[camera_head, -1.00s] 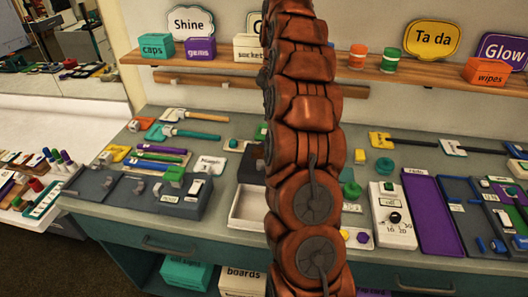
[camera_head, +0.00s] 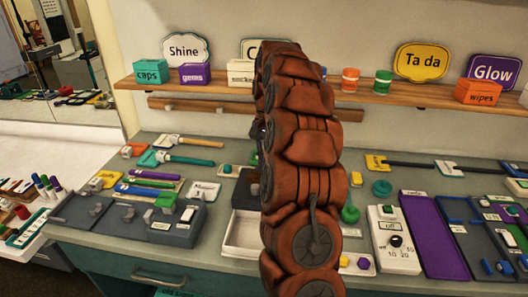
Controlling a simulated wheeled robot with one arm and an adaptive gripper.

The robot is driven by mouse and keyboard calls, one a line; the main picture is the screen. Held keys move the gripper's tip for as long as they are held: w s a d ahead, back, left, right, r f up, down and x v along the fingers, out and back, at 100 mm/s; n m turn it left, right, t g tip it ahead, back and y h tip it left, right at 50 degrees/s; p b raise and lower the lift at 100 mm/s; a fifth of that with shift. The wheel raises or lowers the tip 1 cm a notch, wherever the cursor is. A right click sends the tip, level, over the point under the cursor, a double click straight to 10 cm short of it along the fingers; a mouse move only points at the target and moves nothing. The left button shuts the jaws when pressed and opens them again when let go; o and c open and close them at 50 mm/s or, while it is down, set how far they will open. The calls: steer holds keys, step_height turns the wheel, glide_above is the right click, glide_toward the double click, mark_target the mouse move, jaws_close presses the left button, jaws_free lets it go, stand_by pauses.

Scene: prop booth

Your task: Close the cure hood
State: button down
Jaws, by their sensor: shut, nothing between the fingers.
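I cannot pick out the cure hood for certain. A dark box (camera_head: 244,196) stands just left of my arm, partly hidden behind it, with an open white tray (camera_head: 240,238) in front. I cannot tell whether this box is the hood or whether a lid on it is up or down. My reddish-brown arm rises through the middle of the view and bends over at its top. My gripper is hidden behind the arm, so its place relative to the box does not show.
A white switch box with a dial (camera_head: 393,238) and a purple tray (camera_head: 433,236) stand right of my arm. A grey block rack (camera_head: 178,226) and tools lie to the left. A wooden shelf (camera_head: 425,92) with small boxes and signs runs along the wall.

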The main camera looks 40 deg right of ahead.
mark_target(259, 176)
steer(key=shift+p+x, duration=0.35)
steer(key=shift+x, duration=0.75)
steer(key=shift+s+a+p, duration=0.35)
steer(key=shift+s+a, duration=0.15)
steer(key=shift+a, duration=0.3)
steer(key=shift+s+a+p, duration=0.3)
steer(key=shift+s+a, duration=0.25)
steer(key=shift+a, duration=0.25)
steer(key=shift+s+a+f, duration=0.1)
steer(key=s+a+b, duration=0.5)
steer(key=s+a, duration=0.4)
steer(key=a, duration=0.1)
steer(key=shift+a, duration=0.15)
steer(key=shift+s+f, duration=0.1)
